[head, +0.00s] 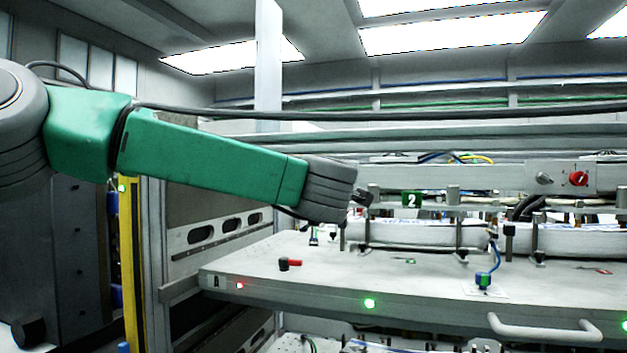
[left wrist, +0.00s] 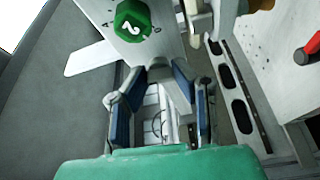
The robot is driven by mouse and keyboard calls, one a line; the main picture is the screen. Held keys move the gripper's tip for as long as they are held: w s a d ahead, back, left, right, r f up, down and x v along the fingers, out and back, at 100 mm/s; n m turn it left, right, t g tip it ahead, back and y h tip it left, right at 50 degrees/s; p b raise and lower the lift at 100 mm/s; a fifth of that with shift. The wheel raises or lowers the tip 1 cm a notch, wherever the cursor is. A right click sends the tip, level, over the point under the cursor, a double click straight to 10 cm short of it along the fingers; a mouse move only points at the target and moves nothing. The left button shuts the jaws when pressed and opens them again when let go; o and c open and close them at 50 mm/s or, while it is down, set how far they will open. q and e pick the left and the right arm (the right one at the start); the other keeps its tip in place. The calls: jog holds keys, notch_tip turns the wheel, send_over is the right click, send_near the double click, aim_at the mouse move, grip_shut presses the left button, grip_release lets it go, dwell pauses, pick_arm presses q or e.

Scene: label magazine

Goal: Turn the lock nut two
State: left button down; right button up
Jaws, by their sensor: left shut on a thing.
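In the head view, my left arm reaches in from the left, and its gripper (head: 362,197) is at the rail behind the bench. A green marker with a white 2 (head: 412,199) is just right of it. In the left wrist view, a green many-sided piece with a white 2 (left wrist: 133,20) stands on a grey plate (left wrist: 95,58), beyond my left fingers (left wrist: 168,75). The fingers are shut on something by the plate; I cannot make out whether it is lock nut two. My right gripper is not in view.
The grey bench top (head: 330,265) is mostly clear in front. A small black and red piece (head: 290,264) and a blue and green connector (head: 484,281) are on it. A red knob (head: 579,178) is on the right panel. A handle (head: 545,328) sticks out in front.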

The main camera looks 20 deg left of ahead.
pick_arm(q)
jog(key=shift+f, duration=0.3)
jog(key=c, duration=1.3)
grip_release()
jog(key=shift+w, duration=0.25)
jog(key=shift+r, duration=0.1)
jog(key=v, duration=1.2)
jog(key=shift+d, duration=0.1)
